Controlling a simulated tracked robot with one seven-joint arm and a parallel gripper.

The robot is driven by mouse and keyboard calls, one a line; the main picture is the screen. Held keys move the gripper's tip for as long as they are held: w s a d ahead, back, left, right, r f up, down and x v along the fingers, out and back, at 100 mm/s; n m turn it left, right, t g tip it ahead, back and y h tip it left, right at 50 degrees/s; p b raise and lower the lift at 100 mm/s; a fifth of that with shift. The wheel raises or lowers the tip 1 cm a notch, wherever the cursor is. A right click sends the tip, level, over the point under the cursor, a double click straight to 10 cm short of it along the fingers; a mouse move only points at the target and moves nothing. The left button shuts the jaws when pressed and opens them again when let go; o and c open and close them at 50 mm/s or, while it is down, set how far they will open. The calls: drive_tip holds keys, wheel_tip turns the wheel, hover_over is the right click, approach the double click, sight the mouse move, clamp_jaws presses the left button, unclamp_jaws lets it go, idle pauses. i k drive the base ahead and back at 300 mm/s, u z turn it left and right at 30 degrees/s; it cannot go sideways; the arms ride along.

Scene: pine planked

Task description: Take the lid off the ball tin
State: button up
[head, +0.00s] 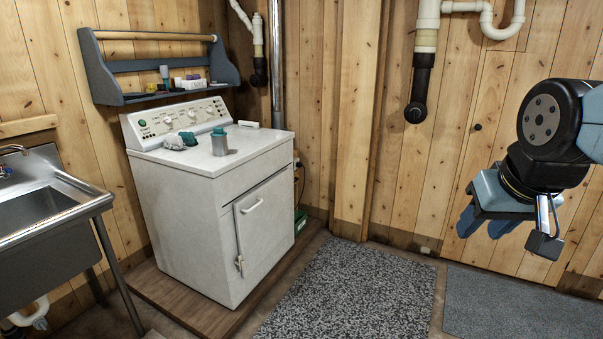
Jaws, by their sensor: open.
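A small grey tin with a teal lid (219,139), which looks like the ball tin, stands upright on top of the white washing machine (190,215), near the middle of its top. The lid (218,131) looks seated on the tin. My gripper (484,229) hangs at the right of the head view, in front of the plank wall and far from the tin. Its two blue fingers point down and are apart, with nothing seen between them.
Crumpled grey and teal cloth-like items (180,140) lie left of the tin. A small white block (249,124) lies behind it. A blue wall shelf (160,92) hangs above, and a metal sink (45,215) stands left. Rugs (350,295) cover open floor.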

sight(217, 131)
drive_tip(key=u, duration=0.2)
drive_tip(key=i, duration=1.25)
drive_tip(key=u, duration=0.6)
drive_tip(key=i, duration=1.7)
drive_tip(key=u, duration=0.3)
